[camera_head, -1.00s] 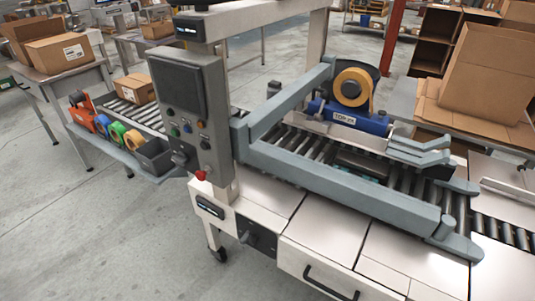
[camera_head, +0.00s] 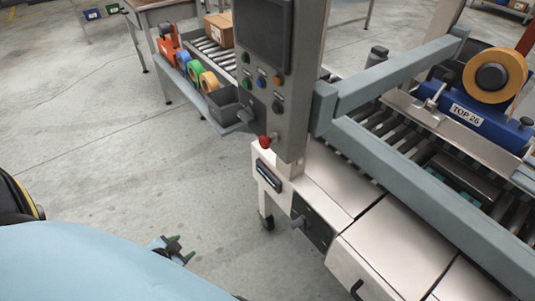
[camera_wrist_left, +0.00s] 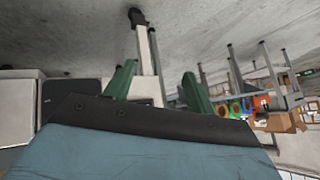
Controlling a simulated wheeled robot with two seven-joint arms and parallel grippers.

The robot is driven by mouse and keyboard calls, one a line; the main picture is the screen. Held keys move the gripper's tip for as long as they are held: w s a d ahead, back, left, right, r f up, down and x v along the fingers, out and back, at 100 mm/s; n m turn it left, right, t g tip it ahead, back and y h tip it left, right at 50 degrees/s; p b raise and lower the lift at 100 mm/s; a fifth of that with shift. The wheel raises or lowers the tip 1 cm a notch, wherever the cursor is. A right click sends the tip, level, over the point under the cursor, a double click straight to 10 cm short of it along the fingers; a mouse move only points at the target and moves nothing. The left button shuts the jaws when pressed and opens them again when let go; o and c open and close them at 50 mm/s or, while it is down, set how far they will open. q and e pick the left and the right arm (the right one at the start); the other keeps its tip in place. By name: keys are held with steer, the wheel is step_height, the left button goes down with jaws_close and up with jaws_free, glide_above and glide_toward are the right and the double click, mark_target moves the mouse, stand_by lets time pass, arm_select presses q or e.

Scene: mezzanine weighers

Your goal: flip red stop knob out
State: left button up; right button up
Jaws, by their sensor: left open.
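The red stop knob (camera_head: 265,142) is a small red button at the lower edge of the grey control panel (camera_head: 262,60) on the machine's post. My left gripper (camera_head: 181,250) is low at the left of the machine, over the floor, well apart from the knob. Its green fingers are apart and nothing shows between them. In the left wrist view the open gripper (camera_wrist_left: 158,80) shows too, upside down against the scene, with a white machine leg behind it. I cannot make out the knob in that view. My right gripper is out of view.
A dark bin (camera_head: 228,104) and coloured tape rolls (camera_head: 193,72) sit on a shelf left of the panel. The tape head (camera_head: 470,105) and grey guide rails (camera_head: 410,185) are at the right. The floor (camera_head: 100,140) left of the machine is clear.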

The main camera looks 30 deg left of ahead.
arm_select(q)
steer(key=w+a+r+m+t+b, duration=0.2)
steer(key=w+a+r+t+b, duration=0.15)
steer(key=w+r, duration=0.55)
steer(key=m+t+h+b, duration=0.5)
steer(key=m+h+b, duration=0.2)
steer(key=h, duration=0.2)
glide_toward(262, 144)
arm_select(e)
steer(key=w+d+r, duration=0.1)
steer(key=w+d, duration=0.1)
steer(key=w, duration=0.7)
arm_select(q)
steer(key=b+x, duration=0.2)
steer(key=x, duration=0.6)
steer(key=shift+b+x, duration=0.55)
steer(key=shift+x, duration=0.85)
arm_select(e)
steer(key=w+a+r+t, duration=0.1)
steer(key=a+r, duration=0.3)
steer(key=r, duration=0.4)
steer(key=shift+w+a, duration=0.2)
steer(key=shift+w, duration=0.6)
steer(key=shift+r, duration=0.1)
arm_select(q)
steer(key=shift+a, duration=0.1)
